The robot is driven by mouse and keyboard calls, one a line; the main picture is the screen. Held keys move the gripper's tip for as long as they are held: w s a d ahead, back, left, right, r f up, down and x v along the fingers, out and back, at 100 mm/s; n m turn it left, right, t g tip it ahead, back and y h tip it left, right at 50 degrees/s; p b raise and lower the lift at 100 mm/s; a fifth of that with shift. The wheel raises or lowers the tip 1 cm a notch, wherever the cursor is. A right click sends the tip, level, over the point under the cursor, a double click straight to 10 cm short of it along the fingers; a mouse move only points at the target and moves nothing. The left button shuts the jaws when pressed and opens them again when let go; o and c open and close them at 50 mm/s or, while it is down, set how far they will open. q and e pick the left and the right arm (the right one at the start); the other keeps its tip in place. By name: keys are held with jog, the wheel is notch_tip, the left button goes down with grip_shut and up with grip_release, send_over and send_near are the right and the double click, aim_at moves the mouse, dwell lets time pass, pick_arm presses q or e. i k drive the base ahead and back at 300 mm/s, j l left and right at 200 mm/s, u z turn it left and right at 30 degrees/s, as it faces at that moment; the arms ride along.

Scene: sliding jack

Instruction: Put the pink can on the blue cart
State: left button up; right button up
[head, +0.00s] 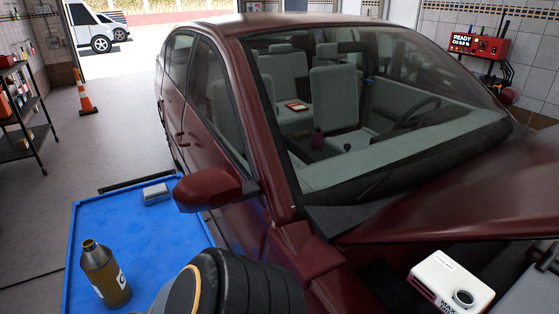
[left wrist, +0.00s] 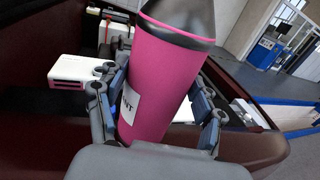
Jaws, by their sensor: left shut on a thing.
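The pink can (left wrist: 165,75) has a dark cap and a white label. It stands tilted between the fingers of my left gripper (left wrist: 160,118) in the left wrist view. The gripper is shut on it, with one finger on each side. The can and the gripper do not show in the head view, where only a dark part of my arm shows at the bottom centre. The blue cart (head: 150,235) is at the lower left of the head view, left of the car. My right gripper is not in view.
The cart's middle is bare. The dark red car (head: 222,190) fills the centre. A white box (head: 450,282) sits in its engine bay.

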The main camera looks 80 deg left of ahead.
aim_at(158, 239)
jog(key=k+u, duration=0.3)
jog(key=k+j+u, duration=0.25)
jog(key=j+u, duration=0.25)
jog(key=u, duration=0.15)
jog(key=i+j+u, duration=0.15)
jog(key=u, duration=0.25)
jog(key=i+j+u, duration=0.15)
jog(key=j+u, duration=0.25)
jog(key=l, duration=0.1)
